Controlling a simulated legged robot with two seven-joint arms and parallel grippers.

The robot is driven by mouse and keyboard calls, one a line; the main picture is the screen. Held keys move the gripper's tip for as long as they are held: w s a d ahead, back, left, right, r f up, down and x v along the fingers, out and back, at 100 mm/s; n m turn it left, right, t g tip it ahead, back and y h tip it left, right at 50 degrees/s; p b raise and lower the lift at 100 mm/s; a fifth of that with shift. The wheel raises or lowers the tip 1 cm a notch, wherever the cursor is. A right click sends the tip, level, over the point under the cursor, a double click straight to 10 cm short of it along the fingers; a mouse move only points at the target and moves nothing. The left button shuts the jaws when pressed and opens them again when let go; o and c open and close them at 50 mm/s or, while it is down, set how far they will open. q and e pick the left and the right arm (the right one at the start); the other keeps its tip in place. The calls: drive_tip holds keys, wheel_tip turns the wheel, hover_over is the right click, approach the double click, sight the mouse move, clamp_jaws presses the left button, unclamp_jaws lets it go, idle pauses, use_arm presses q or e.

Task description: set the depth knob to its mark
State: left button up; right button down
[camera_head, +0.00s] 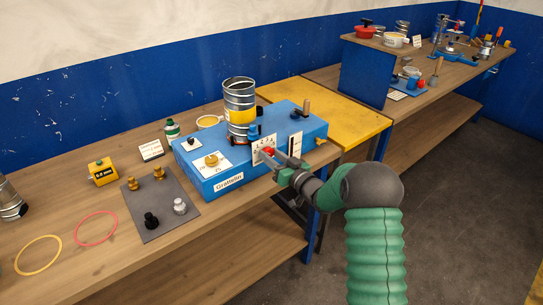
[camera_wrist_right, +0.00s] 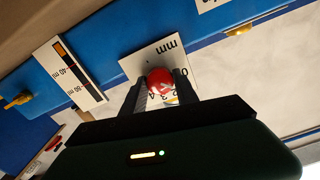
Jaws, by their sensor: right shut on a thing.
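The red depth knob (camera_head: 269,152) sits on the front face of the blue machine (camera_head: 285,119). Behind it is a white scale plate (camera_head: 257,155) with numbers, marked mm in the right wrist view (camera_wrist_right: 165,52). My right gripper (camera_head: 272,161) reaches the knob from the front. In the right wrist view its two fingers lie on either side of the red knob (camera_wrist_right: 160,82), shut on it. The fingers and knob cover part of the scale, so I cannot tell where the knob points. My left gripper is not in view.
A metal spiral duct piece (camera_head: 240,95) stands on the machine. A dark mat (camera_head: 165,218) with several small knobs, a yellow block (camera_head: 102,172) and two rings lie on the bench at left. A second slotted scale (camera_head: 294,146) is right of the knob.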

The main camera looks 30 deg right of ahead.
drive_tip(key=shift+s+f, duration=0.1)
drive_tip(key=shift+f, duration=0.35)
drive_tip(key=c, duration=1.2)
unclamp_jaws()
drive_tip(key=shift+o, duration=1.3)
drive_tip(key=shift+r, duration=0.15)
drive_tip(key=shift+r, duration=0.1)
drive_tip(key=s+d, duration=0.1)
drive_tip(key=s, duration=1.5)
drive_tip(key=shift+s+d+b, duration=0.25)
drive_tip(key=shift+s+b, duration=0.05)
drive_tip(key=shift+b, duration=0.1)
